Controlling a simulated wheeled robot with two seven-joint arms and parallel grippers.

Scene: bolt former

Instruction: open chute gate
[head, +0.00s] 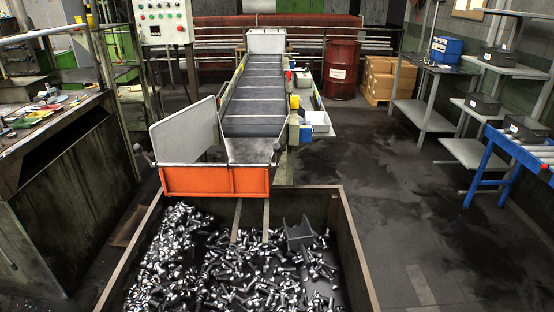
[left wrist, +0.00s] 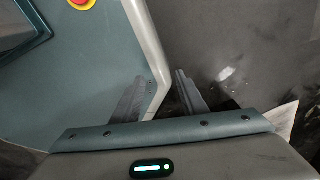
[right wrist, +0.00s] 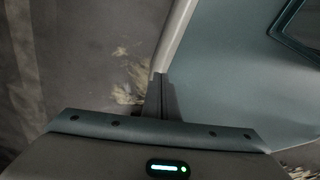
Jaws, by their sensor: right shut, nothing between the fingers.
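The chute (head: 190,135) is a grey metal trough at the near end of an inclined conveyor (head: 253,105). An orange panel (head: 213,181), which looks like the chute gate, stands across its near end, above the bolt bin. A small dark knob (head: 138,148) shows at its left end. No gripper shows in the head view. In the left wrist view my left gripper (left wrist: 155,92) has its fingers apart with nothing between them, over floor and my own base. In the right wrist view my right gripper (right wrist: 161,82) has its fingers together and is empty.
A large open metal bin (head: 355,250) full of loose bolts (head: 220,270) stands in front. A cluttered workbench (head: 60,118) is at left, with a control panel (head: 162,22) behind. Shelves (head: 425,115) and a blue table (head: 500,160) stand right. Floor right of the bin is clear.

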